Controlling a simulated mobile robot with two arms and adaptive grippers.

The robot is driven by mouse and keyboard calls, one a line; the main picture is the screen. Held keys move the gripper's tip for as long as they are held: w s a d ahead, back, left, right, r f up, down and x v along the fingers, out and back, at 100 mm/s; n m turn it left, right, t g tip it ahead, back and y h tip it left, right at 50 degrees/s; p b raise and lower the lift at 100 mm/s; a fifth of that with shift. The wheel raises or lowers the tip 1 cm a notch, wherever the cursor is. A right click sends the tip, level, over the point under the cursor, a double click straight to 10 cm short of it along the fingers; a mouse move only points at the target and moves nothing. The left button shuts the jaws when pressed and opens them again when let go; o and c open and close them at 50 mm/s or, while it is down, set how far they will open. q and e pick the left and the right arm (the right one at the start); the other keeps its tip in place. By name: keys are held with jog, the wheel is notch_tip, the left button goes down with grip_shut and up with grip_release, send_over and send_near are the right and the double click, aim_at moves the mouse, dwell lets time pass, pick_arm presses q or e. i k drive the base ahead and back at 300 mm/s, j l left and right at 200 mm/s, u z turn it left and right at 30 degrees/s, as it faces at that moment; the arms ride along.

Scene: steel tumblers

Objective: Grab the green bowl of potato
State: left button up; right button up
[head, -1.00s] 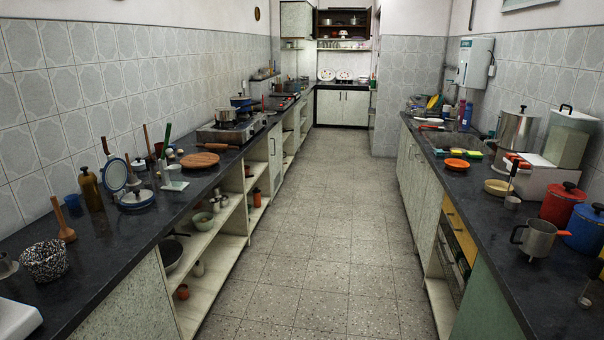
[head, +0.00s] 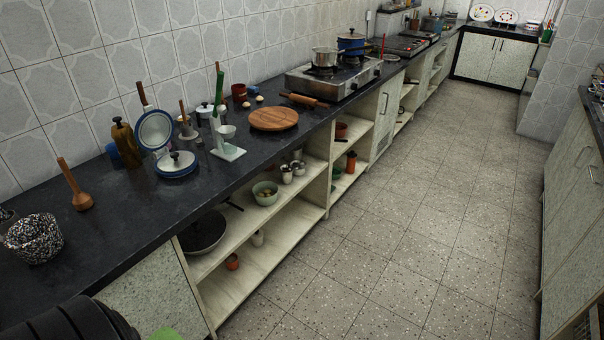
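A pale green bowl (head: 265,195) stands upright on the upper open shelf under the left counter. Small yellowish-brown pieces that look like potato show inside it. Steel cups stand just behind it and to its right. No gripper fingers show in the head view. A dark rounded shape with green beside it at the bottom left edge looks like part of my own arm.
The shelf board (head: 285,210) has a counter (head: 200,190) above it, limiting height. A dark pan (head: 203,232) is to the bowl's left. The floor (head: 370,270) is clear.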

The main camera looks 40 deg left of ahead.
aim_at(266, 194)
jog(key=i+l+u, duration=0.15)
jog(key=i+u, duration=0.25)
jog(key=i, duration=0.2)
jog(key=i+l+u, duration=0.4)
jog(key=i, duration=0.2)
jog(key=i+l+u, duration=0.4)
jog(key=i+l, duration=0.05)
jog(key=i, duration=0.15)
